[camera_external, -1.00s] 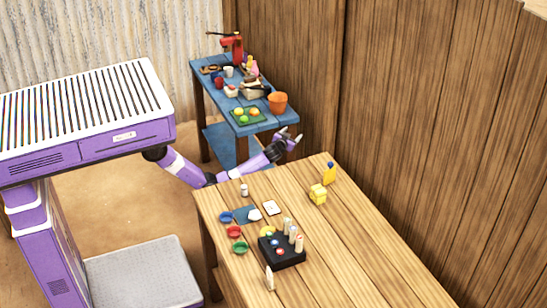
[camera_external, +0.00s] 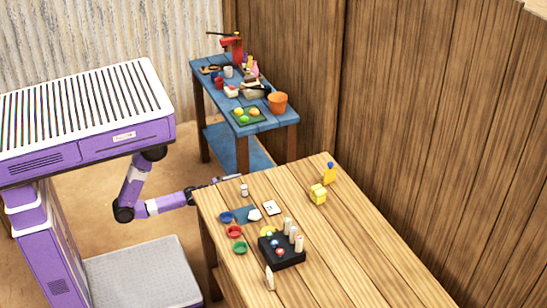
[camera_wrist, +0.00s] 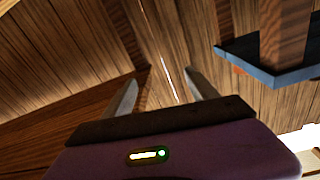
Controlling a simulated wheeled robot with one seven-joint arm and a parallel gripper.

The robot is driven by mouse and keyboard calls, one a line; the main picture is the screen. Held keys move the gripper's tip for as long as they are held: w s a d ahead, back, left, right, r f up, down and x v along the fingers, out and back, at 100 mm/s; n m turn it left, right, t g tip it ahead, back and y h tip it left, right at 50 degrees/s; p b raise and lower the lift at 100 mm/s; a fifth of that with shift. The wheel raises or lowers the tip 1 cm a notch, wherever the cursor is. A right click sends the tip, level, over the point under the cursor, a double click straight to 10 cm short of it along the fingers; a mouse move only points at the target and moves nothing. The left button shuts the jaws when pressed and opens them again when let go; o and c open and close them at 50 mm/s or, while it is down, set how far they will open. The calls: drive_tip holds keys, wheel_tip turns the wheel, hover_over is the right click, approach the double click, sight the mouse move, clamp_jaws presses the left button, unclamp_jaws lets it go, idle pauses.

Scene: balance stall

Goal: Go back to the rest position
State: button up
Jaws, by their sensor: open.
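My gripper (camera_external: 228,179) is near the far left edge of the wooden table in the outside view. My purple arm is folded, with its elbow low beside my body. In the wrist view, the two fingers of my gripper (camera_wrist: 160,92) stand apart with nothing between them. Beyond them show wooden planks, and part of the blue table (camera_wrist: 262,68) at the upper right.
A blue table (camera_external: 262,127) with many items stands behind. The wooden table's right side is clear.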

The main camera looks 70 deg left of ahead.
drive_tip(key=s+a+r+n+g+p, duration=0.1)
drive_tip(key=s+g, duration=0.1)
drive_tip(key=s, duration=0.9)
drive_tip(key=s+a+r+n+g, duration=0.1)
drive_tip(key=s, duration=1.1)
wheel_tip(320, 180, up, 20)
drive_tip(key=p, duration=2)
drive_tip(key=shift+w+d+f+y, duration=0.15)
drive_tip(key=shift+w+d+y, duration=0.1)
drive_tip(key=shift+y, duration=0.05)
